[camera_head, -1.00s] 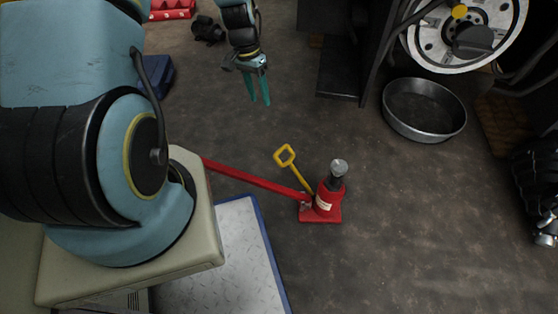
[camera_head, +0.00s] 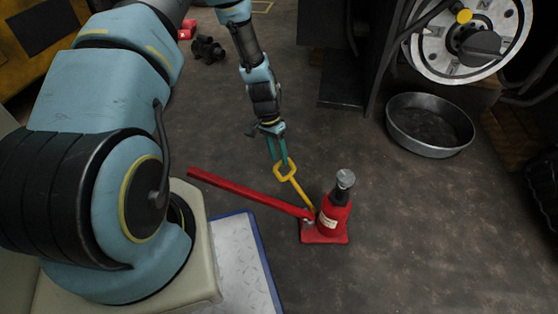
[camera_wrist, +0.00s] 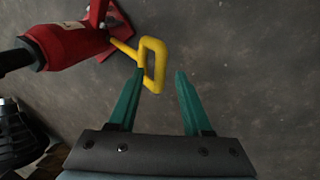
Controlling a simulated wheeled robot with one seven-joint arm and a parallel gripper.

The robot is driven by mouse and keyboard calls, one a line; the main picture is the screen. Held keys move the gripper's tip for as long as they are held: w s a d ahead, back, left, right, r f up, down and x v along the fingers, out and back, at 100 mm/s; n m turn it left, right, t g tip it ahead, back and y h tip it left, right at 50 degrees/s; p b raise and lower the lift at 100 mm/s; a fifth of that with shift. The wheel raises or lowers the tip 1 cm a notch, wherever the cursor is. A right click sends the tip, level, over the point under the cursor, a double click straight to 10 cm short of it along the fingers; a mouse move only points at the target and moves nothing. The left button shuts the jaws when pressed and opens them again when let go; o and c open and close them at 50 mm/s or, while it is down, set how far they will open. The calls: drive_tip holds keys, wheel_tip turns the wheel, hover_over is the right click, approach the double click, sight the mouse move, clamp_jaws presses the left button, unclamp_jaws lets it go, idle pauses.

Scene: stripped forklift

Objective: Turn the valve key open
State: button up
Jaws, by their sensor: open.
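The valve key is a yellow rod with a square loop handle (camera_head: 284,171), running down to the base of a red bottle jack (camera_head: 333,213). My gripper (camera_head: 278,150) is just above the loop in the head view, its teal fingers pointing down. In the wrist view the fingers (camera_wrist: 158,90) are open, and the yellow loop (camera_wrist: 152,64) lies at the left fingertip, partly in front of the gap. I cannot tell whether they touch. The red jack (camera_wrist: 72,43) shows at the upper left there.
A long red lever (camera_head: 245,191) sticks out from the jack to the left. A round metal pan (camera_head: 430,150) and a white wheel (camera_head: 425,55) are at the right. A blue-edged plate (camera_head: 245,270) lies at the front. The floor right of the jack is clear.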

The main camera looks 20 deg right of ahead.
drive_tip(key=shift+s+f, duration=0.1)
drive_tip(key=shift+f, duration=0.5)
clamp_jaws()
